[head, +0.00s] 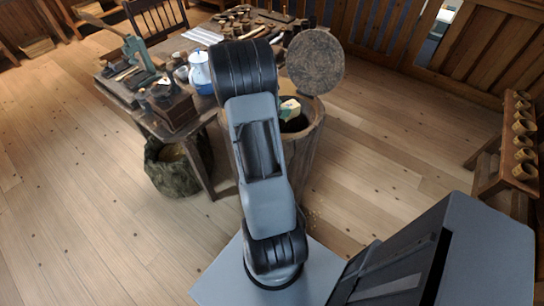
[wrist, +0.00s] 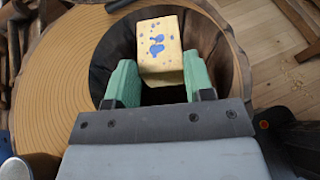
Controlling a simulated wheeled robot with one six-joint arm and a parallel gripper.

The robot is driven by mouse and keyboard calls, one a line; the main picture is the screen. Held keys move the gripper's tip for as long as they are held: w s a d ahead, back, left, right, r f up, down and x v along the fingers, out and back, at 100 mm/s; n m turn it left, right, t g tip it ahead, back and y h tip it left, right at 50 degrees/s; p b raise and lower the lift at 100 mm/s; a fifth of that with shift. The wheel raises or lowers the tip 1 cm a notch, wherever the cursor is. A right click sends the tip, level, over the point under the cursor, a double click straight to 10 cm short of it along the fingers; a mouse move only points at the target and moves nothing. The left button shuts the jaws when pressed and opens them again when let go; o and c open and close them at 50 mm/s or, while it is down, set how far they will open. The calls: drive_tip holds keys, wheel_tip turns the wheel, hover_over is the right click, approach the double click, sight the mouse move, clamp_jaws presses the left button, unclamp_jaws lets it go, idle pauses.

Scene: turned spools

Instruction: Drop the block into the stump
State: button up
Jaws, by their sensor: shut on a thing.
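My gripper (wrist: 159,66) is shut on a yellow block (wrist: 160,44) with blue spots, its green fingers on either side of it. The block also shows in the head view (head: 289,107), at the mouth of the hollow wooden stump (head: 312,143). In the wrist view the block is over the stump's dark opening, and the stump's wall (wrist: 224,50) curves around it. Whether the block is above or inside the rim is hard to tell. My arm hides the stump's left side and most of my gripper in the head view.
A round wooden disc (head: 315,62) stands raised behind the stump. A ringed wooden face (wrist: 55,75) lies left of the opening in the wrist view. A cluttered workbench (head: 203,103) with a blue-white jug (head: 200,73) is left.

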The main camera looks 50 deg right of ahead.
wheel_tip(320, 180, down, 2)
drive_tip(key=shift+b, duration=0.45)
drive_tip(key=o, duration=1)
drive_tip(key=shift+a, duration=0.1)
drive_tip(key=v, duration=1.3)
drive_tip(key=shift+w+a+r, duration=0.1)
drive_tip(key=shift+a+r, duration=0.05)
drive_tip(key=shift+a, duration=0.15)
